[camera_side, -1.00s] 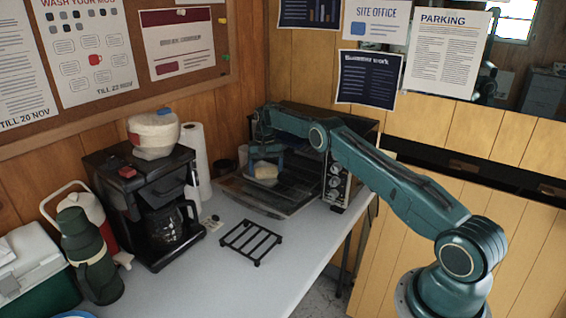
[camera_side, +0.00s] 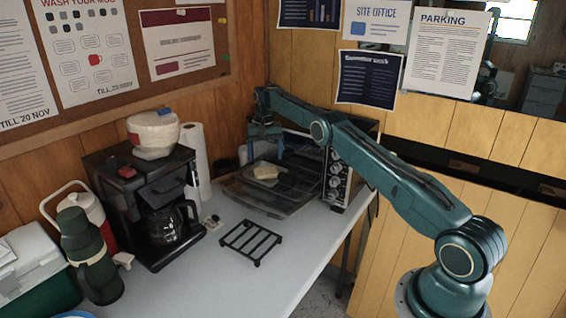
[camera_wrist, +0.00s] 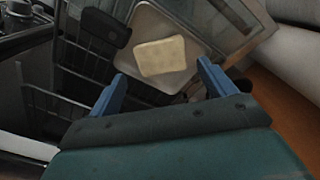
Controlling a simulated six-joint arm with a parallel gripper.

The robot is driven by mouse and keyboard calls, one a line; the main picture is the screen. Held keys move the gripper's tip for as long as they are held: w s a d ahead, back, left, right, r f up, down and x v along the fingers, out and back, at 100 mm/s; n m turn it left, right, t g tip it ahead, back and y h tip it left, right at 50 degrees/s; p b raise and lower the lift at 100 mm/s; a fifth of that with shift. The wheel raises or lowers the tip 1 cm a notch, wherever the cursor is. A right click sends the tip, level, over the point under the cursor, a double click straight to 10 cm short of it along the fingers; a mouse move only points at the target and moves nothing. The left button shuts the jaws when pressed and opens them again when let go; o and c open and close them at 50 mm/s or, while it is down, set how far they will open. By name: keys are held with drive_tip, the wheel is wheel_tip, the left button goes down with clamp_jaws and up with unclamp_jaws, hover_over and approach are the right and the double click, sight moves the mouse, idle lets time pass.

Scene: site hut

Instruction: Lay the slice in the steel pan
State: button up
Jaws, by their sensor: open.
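The slice (camera_side: 265,171) is a pale, squarish piece of bread. It lies flat on a steel pan (camera_side: 262,182) at the front of the toaster oven; in the wrist view the slice (camera_wrist: 161,56) rests inside the shallow pan (camera_wrist: 143,20), with bare metal around it. My gripper (camera_side: 266,143) is above and behind the slice, apart from it. In the wrist view my gripper (camera_wrist: 163,80) has its two blue fingers spread wide with nothing between them.
The toaster oven (camera_side: 338,180) has its glass door (camera_side: 250,198) folded down. A black wire stand (camera_side: 251,241) sits on the white table (camera_side: 225,285). A coffee maker (camera_side: 135,190) and paper roll (camera_side: 197,150) stand left. The table front is clear.

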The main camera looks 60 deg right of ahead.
drive_tip(key=shift+r, duration=0.7)
drive_tip(key=shift+a+r, duration=0.1)
drive_tip(key=shift+r, duration=0.1)
drive_tip(key=s+a+r+n+t, duration=0.15)
drive_tip(key=a+r, duration=0.25)
drive_tip(key=r, duration=0.4)
drive_tip(key=s+a+r+n, duration=0.15)
drive_tip(key=a+r, duration=0.25)
drive_tip(key=r, duration=0.4)
drive_tip(key=s+a+r+n+t, duration=0.1)
drive_tip(key=s+a+r, duration=0.8)
drive_tip(key=s, duration=0.2)
drive_tip(key=s+a+r+n+t, duration=0.1)
drive_tip(key=s+a, duration=0.2)
drive_tip(key=s, duration=0.4)
drive_tip(key=s+a+r+n+t, duration=0.1)
drive_tip(key=s+a+n, duration=0.15)
drive_tip(key=s, duration=0.45)
drive_tip(key=s+a+f, duration=0.2)
drive_tip(key=s+f, duration=0.2)
drive_tip(key=s, duration=0.4)
drive_tip(key=s+a+f+n+t, duration=0.1)
drive_tip(key=s+a+f, duration=0.1)
drive_tip(key=s, duration=0.6)
drive_tip(key=shift+f, duration=0.9)
